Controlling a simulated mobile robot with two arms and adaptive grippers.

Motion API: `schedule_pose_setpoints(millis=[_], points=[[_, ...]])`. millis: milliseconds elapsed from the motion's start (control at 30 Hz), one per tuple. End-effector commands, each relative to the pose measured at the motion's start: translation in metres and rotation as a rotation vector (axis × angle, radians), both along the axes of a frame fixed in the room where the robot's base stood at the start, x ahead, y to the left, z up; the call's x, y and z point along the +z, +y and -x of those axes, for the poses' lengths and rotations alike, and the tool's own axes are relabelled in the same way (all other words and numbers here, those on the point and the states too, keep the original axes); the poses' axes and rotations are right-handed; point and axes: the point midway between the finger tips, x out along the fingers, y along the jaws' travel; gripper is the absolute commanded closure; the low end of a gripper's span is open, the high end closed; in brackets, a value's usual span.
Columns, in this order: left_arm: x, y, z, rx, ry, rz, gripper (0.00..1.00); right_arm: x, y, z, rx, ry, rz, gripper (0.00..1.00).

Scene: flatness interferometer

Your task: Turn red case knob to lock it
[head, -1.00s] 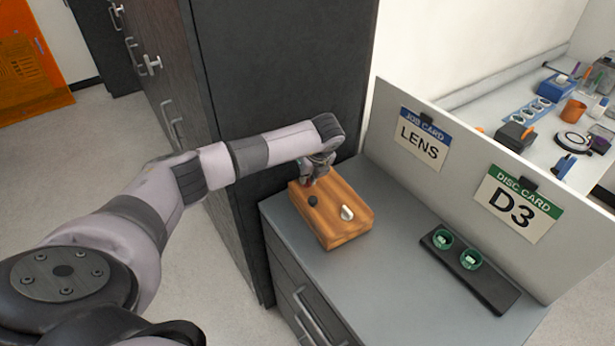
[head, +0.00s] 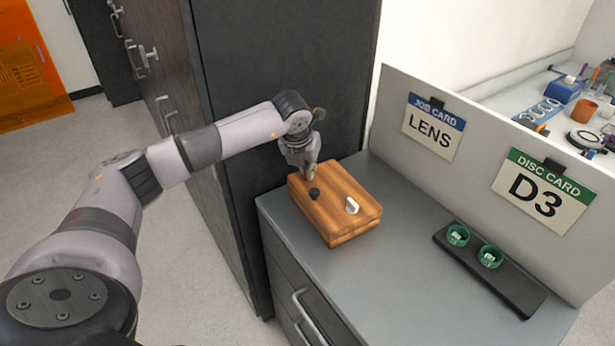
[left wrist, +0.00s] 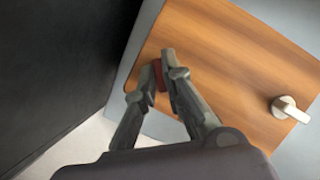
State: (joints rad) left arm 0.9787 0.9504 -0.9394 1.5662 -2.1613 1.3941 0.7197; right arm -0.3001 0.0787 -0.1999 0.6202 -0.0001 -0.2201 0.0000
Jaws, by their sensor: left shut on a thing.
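The white knob (left wrist: 290,108) also shows at the right in the left wrist view. My left gripper (head: 310,176) reaches down onto the case's far left part. In the left wrist view its fingers (left wrist: 159,72) are closed around the red knob (left wrist: 159,77), which is mostly hidden between them. The knob's angle is hard to tell. The black knob does not show in the wrist view. My right gripper is not in view.
A tall dark cabinet (head: 285,60) stands close behind my left arm. A white partition with a LENS card (head: 433,128) and a D3 card (head: 544,190) borders the grey top (head: 400,260). A black holder (head: 520,287) with two green rings lies at right.

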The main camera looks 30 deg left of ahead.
Motion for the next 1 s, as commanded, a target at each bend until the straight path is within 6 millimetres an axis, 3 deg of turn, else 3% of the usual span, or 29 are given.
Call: schedule_pose_setpoints(millis=[33,300,700,1000], points=[[-0.004,0.001,-0.001,-0.041,-0.004,0.001,1.0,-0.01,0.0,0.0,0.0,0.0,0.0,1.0],[-0.002,0.003,-0.001,-0.291,-0.003,0.001,1.0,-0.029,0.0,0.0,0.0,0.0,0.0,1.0],[0.0,0.004,-0.001,-0.567,-0.003,-0.001,1.0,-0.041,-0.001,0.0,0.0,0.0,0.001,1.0],[0.001,0.004,-0.001,-0.655,-0.002,-0.001,1.0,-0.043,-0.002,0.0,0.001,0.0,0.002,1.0]])
